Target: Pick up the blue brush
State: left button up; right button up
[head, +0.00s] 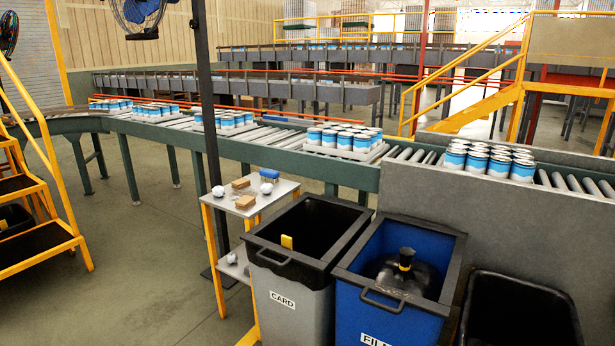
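The blue brush (269,174) lies on the top shelf of a small cart with yellow legs (284,189), near its back right corner. It looks like a small blue block with a paler underside. Nothing covers it. Neither of my grippers shows in the head view.
Two brown blocks (245,202) and white crumpled balls (218,191) share the shelf. A grey "CARD" bin (312,283) and a blue bin (372,302) stand right of the cart. A dark post (206,100) rises just left. The roller conveyor (256,146) runs behind. Open floor lies left.

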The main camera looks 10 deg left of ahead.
aim_at(269, 176)
jog(key=i+j+z, duration=0.15)
jog(key=z, duration=0.2)
jog(key=i+j+z, duration=0.15)
jog(key=j+z, duration=0.15)
jog(key=j, duration=0.15)
jog(key=i+j+z, duration=0.1)
jog(key=j+z, duration=0.25)
